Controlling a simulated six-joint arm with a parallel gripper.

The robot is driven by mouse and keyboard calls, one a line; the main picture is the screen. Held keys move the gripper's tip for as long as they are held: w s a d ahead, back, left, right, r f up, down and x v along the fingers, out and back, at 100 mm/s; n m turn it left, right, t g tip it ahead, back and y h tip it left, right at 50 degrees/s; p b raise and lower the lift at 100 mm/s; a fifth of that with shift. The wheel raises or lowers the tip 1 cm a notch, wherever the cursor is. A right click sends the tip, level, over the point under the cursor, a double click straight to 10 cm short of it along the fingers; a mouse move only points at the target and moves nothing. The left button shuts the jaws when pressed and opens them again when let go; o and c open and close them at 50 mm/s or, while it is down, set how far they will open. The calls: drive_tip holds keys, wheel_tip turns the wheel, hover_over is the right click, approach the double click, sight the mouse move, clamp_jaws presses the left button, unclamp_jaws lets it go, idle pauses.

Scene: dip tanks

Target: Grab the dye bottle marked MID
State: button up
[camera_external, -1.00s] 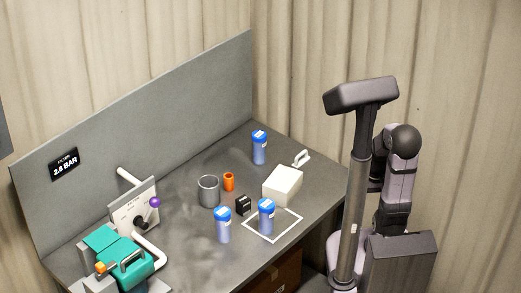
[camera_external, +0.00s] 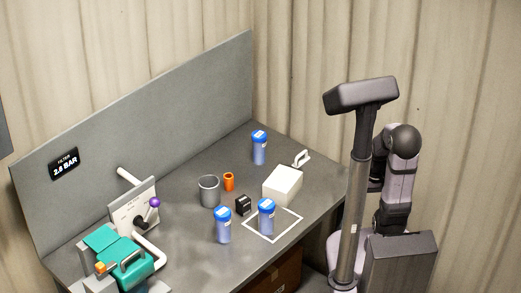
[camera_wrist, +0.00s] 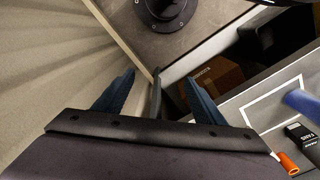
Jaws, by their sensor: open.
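Three blue-capped bottles stand upright on the grey bench in the external view. One is at the back (camera_external: 259,148), one at the front left (camera_external: 223,226), and one inside a white square outline (camera_external: 267,217). Their labels are too small to read, so I cannot tell which is marked MID. In the wrist view my gripper (camera_wrist: 160,92) is open and empty, apart from the bottles. Part of a blue bottle (camera_wrist: 303,101) shows at that view's right edge. My gripper cannot be made out in the external view.
A white box (camera_external: 283,184), grey cup (camera_external: 208,190), orange cylinder (camera_external: 229,182) and small black block (camera_external: 243,205) stand among the bottles. A teal machine (camera_external: 124,257) and a panel with a purple-knobbed lever (camera_external: 154,202) occupy the left. A grey wall (camera_external: 140,130) backs the bench.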

drive_tip(key=n+t+y+p, duration=0.2)
drive_tip(key=t+y+p, duration=0.1)
drive_tip(key=t, duration=1)
approach(260, 136)
drive_tip(key=x, duration=0.3)
drive_tip(key=shift+w+d+f, duration=0.25)
drive_tip(key=shift+w+f, duration=0.05)
drive_tip(key=shift+f, duration=0.05)
drive_tip(key=shift+t, duration=0.4)
drive_tip(key=shift+a+p+x, duration=0.2)
drive_tip(key=shift+p+x, duration=0.9)
drive_tip(key=shift+x, duration=0.75)
drive_tip(key=shift+a+p+x, duration=0.15)
drive_tip(key=shift+p+x, duration=0.9)
drive_tip(key=shift+x, duration=0.85)
drive_tip(key=shift+s, duration=0.1)
clamp_jaws()
